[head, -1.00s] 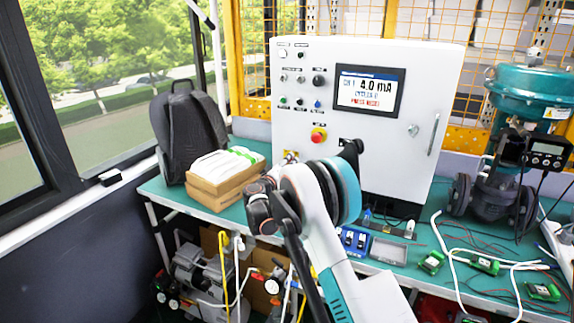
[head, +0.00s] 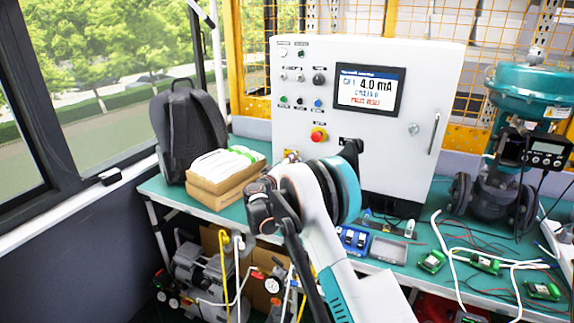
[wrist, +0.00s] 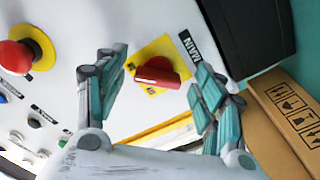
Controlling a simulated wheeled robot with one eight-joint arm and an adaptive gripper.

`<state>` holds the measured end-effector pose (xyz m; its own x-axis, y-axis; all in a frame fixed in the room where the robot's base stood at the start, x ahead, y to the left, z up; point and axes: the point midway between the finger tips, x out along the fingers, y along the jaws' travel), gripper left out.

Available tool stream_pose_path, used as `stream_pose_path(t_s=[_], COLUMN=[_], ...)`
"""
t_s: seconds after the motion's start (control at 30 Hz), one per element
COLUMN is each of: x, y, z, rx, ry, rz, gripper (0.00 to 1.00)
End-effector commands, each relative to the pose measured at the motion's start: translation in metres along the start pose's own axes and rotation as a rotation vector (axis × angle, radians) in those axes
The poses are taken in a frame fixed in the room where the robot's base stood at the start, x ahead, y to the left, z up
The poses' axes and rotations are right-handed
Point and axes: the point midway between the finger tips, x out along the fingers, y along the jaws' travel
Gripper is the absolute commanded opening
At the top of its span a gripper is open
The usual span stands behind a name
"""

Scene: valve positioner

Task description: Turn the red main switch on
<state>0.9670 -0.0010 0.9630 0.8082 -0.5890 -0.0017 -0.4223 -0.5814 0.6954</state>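The red main switch (wrist: 156,72) is a rotary knob on a yellow plate (wrist: 148,54) beside a black MAIN label (wrist: 190,46) in the wrist view. My gripper (wrist: 158,75) is open, with one finger on each side of the knob in that view. I cannot tell whether the fingertips touch it. In the head view my arm hides the knob; only a bit of yellow plate (head: 291,155) shows. The white control cabinet (head: 390,150) stands upright on the green bench.
A red emergency-stop button on yellow (head: 318,134) sits above the switch on the panel. The screen (head: 369,90) reads 4.0 mA. Cardboard boxes (head: 228,177) and a black backpack (head: 187,128) stand left of the cabinet. A teal valve actuator (head: 528,92) stands at right.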

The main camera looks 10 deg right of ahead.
Motion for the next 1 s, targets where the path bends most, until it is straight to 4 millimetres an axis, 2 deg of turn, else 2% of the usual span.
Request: stream_pose_path(t_s=[0.23,0.37,0.47,0.8,1.0], x=[-0.001,-0.009,-0.024,-0.092,-0.114], y=[0.0,0.0,0.0,0.0,0.0], z=[-0.001,-0.002,-0.002,-0.001,0.0], rx=[-0.001,-0.001,-0.001,-0.001,-0.001], ry=[0.001,0.002,0.003,0.002,0.001], rz=[0.0,-0.001,-0.002,-0.002,-0.001], gripper=[0.63,0.63,0.63,0.63,0.63])
